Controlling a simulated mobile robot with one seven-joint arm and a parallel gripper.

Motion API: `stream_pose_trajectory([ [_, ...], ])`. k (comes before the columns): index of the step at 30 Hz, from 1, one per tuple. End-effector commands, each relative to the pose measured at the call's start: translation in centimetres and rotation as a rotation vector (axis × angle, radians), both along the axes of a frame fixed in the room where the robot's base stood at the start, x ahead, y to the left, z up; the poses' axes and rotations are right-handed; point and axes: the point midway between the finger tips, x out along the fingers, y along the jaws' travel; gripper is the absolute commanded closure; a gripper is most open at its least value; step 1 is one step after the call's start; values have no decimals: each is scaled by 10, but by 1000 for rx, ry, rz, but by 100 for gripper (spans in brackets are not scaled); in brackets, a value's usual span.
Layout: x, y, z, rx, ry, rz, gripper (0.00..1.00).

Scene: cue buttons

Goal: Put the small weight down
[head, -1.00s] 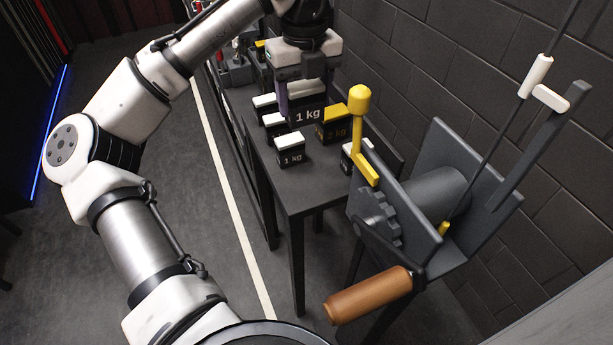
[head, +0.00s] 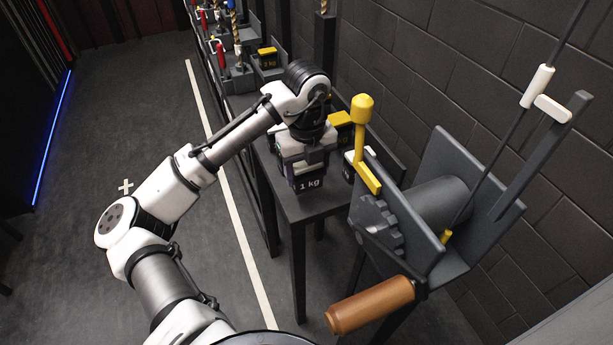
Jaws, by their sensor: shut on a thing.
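My gripper (head: 305,165) points down over the near end of a small dark table (head: 318,208). It is shut on a small weight (head: 309,184), a dark block marked "1 kg". The weight is low over the table's near part; I cannot tell whether its base touches the top. The gripper and wrist hide the weight's top and most of what stands behind it.
A yellow-topped weight (head: 340,119) stands behind the gripper. A white-topped weight (head: 348,166) is close on the right, partly hidden by the winch's yellow lever (head: 362,130). The winch (head: 425,205) with its wooden handle (head: 369,305) stands to the right, near the brick wall.

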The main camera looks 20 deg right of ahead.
Motion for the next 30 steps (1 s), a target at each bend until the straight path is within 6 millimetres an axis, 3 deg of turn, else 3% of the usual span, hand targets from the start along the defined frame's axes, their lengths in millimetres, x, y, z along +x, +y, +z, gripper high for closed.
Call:
stream_pose_trajectory([
  [6,0,1,-23,0,-1,2,98],
  [19,0,0,-29,-1,-1,1,98],
  [20,0,0,-30,1,0,1,37],
  [24,0,0,-30,1,0,1,19],
  [30,0,0,-30,1,0,1,18],
])
